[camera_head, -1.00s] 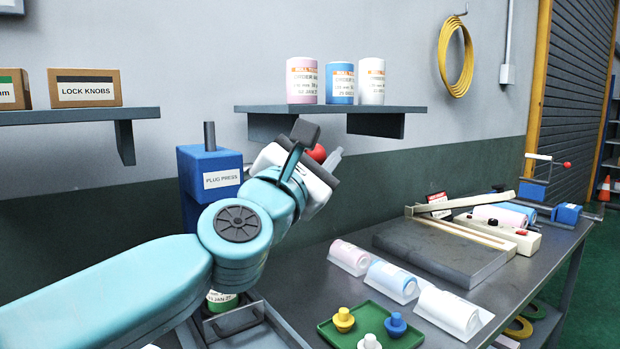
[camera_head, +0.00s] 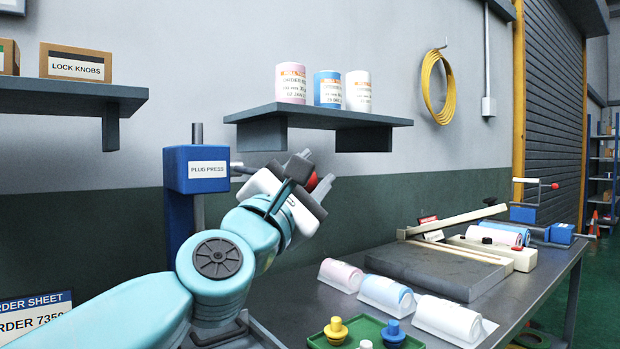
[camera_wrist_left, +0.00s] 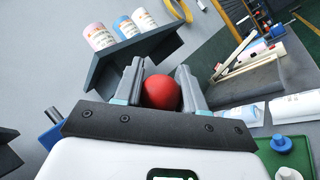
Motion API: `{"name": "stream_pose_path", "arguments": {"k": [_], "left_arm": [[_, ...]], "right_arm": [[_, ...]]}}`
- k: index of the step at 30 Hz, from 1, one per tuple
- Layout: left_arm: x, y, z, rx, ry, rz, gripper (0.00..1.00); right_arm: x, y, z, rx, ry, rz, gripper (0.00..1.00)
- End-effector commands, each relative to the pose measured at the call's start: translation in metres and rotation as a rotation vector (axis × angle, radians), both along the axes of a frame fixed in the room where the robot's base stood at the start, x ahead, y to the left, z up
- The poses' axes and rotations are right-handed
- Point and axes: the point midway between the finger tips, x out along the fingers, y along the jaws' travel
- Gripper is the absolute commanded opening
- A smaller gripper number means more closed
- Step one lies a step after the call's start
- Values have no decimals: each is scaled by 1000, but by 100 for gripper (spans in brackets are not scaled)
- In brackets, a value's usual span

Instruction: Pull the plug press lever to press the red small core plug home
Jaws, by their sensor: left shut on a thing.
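The blue plug press (camera_head: 196,168) stands at the left against the wall, its lever reaching right. The lever's red ball knob (camera_head: 311,182) shows at my left gripper (camera_head: 312,178). In the left wrist view the red knob (camera_wrist_left: 161,92) sits between the two fingers of the left gripper (camera_wrist_left: 160,90), which is shut on it. My arm hides much of the lever and the lower part of the press. The red small core plug cannot be made out. My right gripper is out of view.
A green tray (camera_head: 318,341) holds yellow, blue and white plugs at the bottom. Pink, blue and white rolls (camera_head: 386,294) lie on the bench behind it. A grey slab (camera_head: 437,270) is further back.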

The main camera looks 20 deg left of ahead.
Motion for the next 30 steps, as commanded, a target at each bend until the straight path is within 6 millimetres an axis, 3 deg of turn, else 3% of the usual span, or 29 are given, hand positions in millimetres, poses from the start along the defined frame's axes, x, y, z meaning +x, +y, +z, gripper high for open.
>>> {"name": "stream_pose_path", "arguments": {"k": [1, 6, 7, 9, 23, 26, 30], "left_arm": [[4, -6, -9, 8, 19, -13, 0], [4, -6, -10, 8, 20, -13, 0], [4, -6, -10, 8, 20, -13, 46], [4, -6, -9, 8, 19, -13, 64], [1, -3, -6, 5, 11, -7, 64], [-8, -2, -10, 4, 10, -7, 64], [-36, 1, -22, 4, 9, -9, 64]], "right_arm": [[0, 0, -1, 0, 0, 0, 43], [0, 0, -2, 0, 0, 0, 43], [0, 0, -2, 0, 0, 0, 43], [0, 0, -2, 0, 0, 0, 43], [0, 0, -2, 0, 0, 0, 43], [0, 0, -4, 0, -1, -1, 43], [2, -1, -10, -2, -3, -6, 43]]}}
